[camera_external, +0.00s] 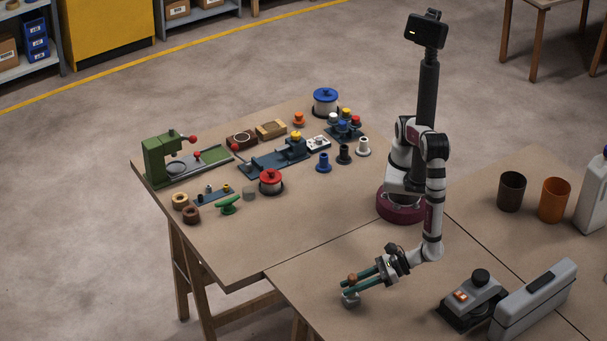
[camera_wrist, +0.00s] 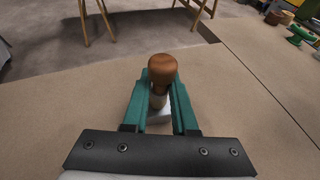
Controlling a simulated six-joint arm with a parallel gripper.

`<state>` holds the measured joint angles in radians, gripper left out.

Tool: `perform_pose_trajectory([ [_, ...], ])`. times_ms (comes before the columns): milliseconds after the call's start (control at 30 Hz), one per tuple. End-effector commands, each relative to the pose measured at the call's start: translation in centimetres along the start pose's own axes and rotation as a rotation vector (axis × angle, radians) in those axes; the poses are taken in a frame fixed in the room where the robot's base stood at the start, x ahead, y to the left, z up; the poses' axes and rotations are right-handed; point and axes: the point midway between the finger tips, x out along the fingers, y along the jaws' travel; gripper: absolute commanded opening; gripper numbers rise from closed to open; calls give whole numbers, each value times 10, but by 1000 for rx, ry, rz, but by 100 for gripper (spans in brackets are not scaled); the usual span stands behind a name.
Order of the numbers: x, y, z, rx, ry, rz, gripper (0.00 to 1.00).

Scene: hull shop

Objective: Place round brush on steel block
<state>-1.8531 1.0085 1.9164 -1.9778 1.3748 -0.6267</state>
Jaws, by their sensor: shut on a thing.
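The round brush has a rounded brown wooden knob (camera_external: 352,278), which stands upright between my fingertips; the knob also shows in the wrist view (camera_wrist: 162,69). My gripper (camera_external: 356,288) has green fingers and is shut on the brush below the knob, low over the front part of the table.
A small grey block (camera_external: 249,193) lies among several fixtures and spools on the left table. A red-lidded spool (camera_external: 271,182) stands near it. A dark switch box (camera_external: 472,300) and a long grey case (camera_external: 533,298) are right of my gripper. The table around the fingertips is clear.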

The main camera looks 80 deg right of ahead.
Motion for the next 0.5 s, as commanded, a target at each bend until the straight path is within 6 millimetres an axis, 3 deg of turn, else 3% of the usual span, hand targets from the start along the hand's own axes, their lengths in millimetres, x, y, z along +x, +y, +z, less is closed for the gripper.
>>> perform_pose_trajectory([
  [67,1,0,-2,0,0,0,0],
  [100,1,0,-2,0,0,0,28],
  [267,1,0,-2,0,0,0,56],
  [500,1,0,-2,0,0,0,56],
])
